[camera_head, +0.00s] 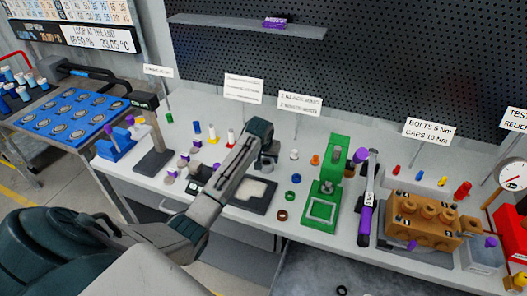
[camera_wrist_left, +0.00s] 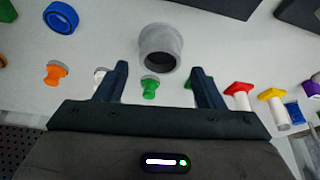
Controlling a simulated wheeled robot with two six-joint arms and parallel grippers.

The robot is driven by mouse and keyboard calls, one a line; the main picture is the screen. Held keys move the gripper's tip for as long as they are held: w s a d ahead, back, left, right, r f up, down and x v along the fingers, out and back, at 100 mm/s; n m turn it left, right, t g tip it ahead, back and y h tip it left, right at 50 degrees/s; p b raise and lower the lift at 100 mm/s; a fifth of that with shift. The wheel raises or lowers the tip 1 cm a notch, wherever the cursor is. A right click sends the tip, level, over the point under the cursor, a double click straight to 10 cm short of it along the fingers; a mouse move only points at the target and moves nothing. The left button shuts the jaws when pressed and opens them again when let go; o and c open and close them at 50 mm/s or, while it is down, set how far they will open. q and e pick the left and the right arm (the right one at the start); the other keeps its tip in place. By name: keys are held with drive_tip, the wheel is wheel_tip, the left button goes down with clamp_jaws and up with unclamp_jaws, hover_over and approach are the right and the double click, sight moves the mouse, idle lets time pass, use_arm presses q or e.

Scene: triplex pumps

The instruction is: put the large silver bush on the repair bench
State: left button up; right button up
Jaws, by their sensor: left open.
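The large silver bush (camera_wrist_left: 160,48) is a grey hollow cylinder standing on the white bench top (camera_wrist_left: 105,30) in the left wrist view. Its dark bore shows. My left gripper (camera_wrist_left: 160,71) is open, with its fingers spread to either side, and the bush lies just beyond the gap between the fingertips. Nothing is held. In the head view my left gripper (camera_head: 267,160) is over the middle of the white bench, and the bush cannot be clearly told apart from it there. My right gripper is not in view.
A green press (camera_head: 325,195) stands right of the gripper, and a dark mat (camera_head: 232,196) lies in front of it. Small coloured parts crowd around. A brown pump block (camera_head: 420,218) is at the right. A blue tray (camera_head: 66,115) lies on the left table.

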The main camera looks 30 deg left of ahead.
use_arm(q)
drive_tip(key=b+v, duration=0.1)
drive_tip(key=v, duration=0.6)
drive_tip(key=shift+r, duration=0.2)
drive_tip(key=shift+s, duration=0.1)
